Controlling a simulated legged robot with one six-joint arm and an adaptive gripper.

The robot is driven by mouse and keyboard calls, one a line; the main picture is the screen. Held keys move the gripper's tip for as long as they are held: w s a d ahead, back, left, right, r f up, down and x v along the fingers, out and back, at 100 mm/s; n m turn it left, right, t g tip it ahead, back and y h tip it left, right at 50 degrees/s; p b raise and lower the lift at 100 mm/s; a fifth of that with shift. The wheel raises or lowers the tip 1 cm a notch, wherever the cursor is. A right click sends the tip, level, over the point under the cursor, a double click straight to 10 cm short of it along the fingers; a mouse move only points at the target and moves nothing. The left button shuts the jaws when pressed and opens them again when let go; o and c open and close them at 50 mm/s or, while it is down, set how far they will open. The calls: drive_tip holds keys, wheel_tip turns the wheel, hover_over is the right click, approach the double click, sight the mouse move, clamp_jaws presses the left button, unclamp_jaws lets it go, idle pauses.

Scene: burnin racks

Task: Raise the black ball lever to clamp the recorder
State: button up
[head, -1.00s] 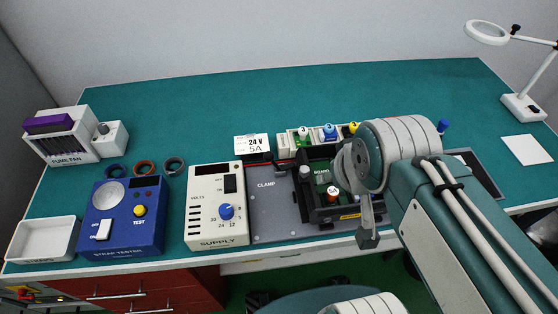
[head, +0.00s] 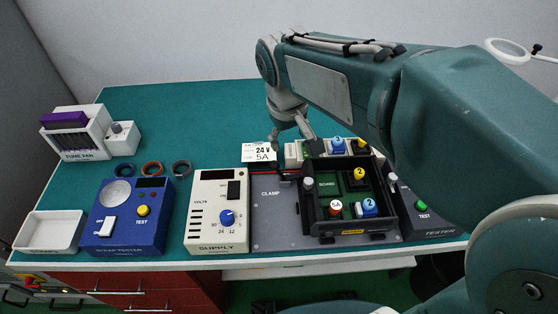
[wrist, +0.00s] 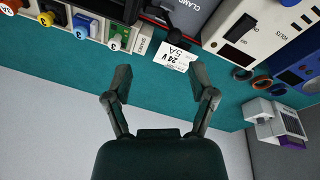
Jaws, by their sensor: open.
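The black tray-like unit (head: 318,220), apparently the recorder, sits on the grey plate marked CLAMP (head: 272,222). It holds a green board and several coloured plugs. In the wrist view a small dark ball (wrist: 172,36), likely the lever's ball, shows beside the 24 V 5A card (wrist: 168,58). My gripper (wrist: 161,82) is open and empty, its fingers apart on either side below the card and ball, not touching them. In the head view my gripper (head: 293,137) is above the table behind the clamp plate and hides the lever there.
The white supply box (head: 215,210) stands left of the clamp plate, with the blue strap tester (head: 128,225) beyond. A rack of numbered plugs (wrist: 104,32) is near my gripper. The dark tester (head: 428,222) stands at right. The back of the teal table is clear.

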drive_tip(key=n+g, duration=0.1)
drive_tip(key=n, duration=0.1)
approach(273, 162)
drive_tip(key=shift+h, duration=0.4)
drive_tip(key=f, duration=1)
drive_tip(key=shift+w+d+f, duration=0.2)
drive_tip(key=shift+w+d, duration=0.2)
